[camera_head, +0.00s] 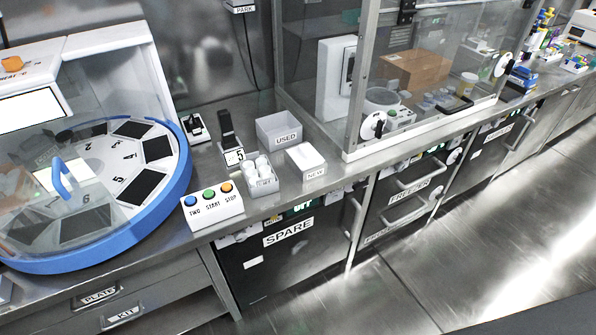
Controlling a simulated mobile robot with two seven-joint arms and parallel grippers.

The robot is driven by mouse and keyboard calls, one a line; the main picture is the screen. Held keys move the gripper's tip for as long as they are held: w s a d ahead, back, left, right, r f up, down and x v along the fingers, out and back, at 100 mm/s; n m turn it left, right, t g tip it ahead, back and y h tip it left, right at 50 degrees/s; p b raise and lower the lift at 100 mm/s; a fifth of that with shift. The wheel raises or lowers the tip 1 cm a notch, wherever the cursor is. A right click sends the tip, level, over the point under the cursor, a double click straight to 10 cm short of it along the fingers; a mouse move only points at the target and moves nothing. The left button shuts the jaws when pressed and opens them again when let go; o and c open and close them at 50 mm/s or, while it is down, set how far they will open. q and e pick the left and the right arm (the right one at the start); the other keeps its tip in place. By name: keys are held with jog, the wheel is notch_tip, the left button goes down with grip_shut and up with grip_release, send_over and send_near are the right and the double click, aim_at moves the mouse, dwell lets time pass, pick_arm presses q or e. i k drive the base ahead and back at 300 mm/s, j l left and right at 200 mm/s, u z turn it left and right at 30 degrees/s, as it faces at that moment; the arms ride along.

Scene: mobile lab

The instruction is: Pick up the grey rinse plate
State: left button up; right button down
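I cannot make out a grey rinse plate for certain in the head view. A small grey piece (5,289) is cut off by the left edge, on the counter below the round machine, and I cannot tell what it is. A drawer labelled PLATE (100,296) is shut under the counter at lower left. Neither of my grippers is in view.
A round blue-rimmed machine (181,190) with numbered dark pads under a clear cover fills the left. A button box (212,207), a USED bin (284,133), a tub of white cups (262,180) and a NEW box (306,160) stand beside it. A glass-fronted cabinet (310,60) follows. The floor (470,235) is clear.

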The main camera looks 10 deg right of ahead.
aim_at(259, 173)
jog(key=i+j+z, duration=0.2)
jog(key=z, duration=0.45)
jog(key=i+j+z, duration=0.1)
jog(key=z, duration=0.35)
jog(key=j+z, duration=0.1)
jog(key=z, duration=0.35)
jog(key=i, duration=0.05)
